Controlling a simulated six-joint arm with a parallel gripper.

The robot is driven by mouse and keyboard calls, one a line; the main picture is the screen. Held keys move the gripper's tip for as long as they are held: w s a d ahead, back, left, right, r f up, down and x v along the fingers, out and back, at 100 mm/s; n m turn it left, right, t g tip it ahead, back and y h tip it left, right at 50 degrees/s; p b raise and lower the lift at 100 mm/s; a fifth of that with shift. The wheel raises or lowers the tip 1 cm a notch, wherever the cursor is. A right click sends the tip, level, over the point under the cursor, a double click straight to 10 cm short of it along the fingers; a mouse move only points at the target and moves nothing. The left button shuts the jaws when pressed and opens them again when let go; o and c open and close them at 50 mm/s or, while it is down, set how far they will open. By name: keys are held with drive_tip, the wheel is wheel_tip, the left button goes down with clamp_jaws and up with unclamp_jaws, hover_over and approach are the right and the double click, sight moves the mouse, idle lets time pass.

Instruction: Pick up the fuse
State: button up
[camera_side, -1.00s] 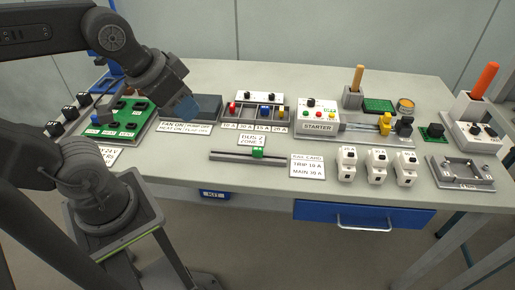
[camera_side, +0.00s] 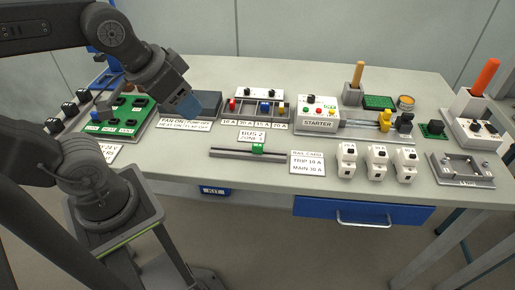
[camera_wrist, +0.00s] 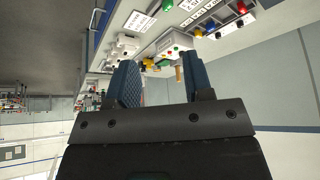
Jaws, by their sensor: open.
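The fuse block (camera_side: 289,103) stands at the back middle of the bench, with labels such as 10 A and 15 A along its front. It carries small coloured pieces that look like fuses: red (camera_side: 233,105), blue (camera_side: 265,107) and yellow (camera_side: 282,110). Which one is the fuse meant, I cannot tell. In the wrist view, red (camera_wrist: 241,8) and blue (camera_wrist: 212,25) pieces show at the top right, beyond the fingers. My gripper (camera_side: 188,106) is left of the block, above the bench in front of a dark box. Its blue fingers (camera_wrist: 162,82) are apart, with nothing held between them.
The dark box (camera_side: 206,102) stands behind my gripper. A green board (camera_side: 120,115) lies to the left. A rail with a green piece (camera_side: 257,149) lies in front of the block. The starter unit (camera_side: 317,115) and white breakers (camera_side: 377,163) stand to the right.

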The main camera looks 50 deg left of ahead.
drive_tip(key=w+a+f+m+g, duration=0.1)
drive_tip(key=w+m+g, duration=0.1)
drive_tip(key=w, duration=0.3)
drive_tip(key=w+f+m+g, duration=0.1)
drive_tip(key=w+m, duration=0.2)
drive_tip(key=w, duration=0.2)
drive_tip(key=m+g, duration=0.3)
drive_tip(key=m, duration=0.1)
hover_over(253, 145)
wheel_tip(253, 145, down, 8)
drive_tip(key=f, duration=0.8)
drive_tip(key=shift+w+a, duration=0.25)
drive_tip(key=shift+w, duration=0.15)
drive_tip(key=shift+s+d+f, duration=0.1)
drive_tip(key=shift+s+f, duration=0.05)
drive_tip(key=shift+f, duration=1.15)
drive_tip(key=shift+s+d+f, duration=0.1)
drive_tip(key=shift+s+f, duration=0.05)
drive_tip(key=shift+f, duration=1.15)
drive_tip(key=shift+c, duration=0.3)
clamp_jaws()
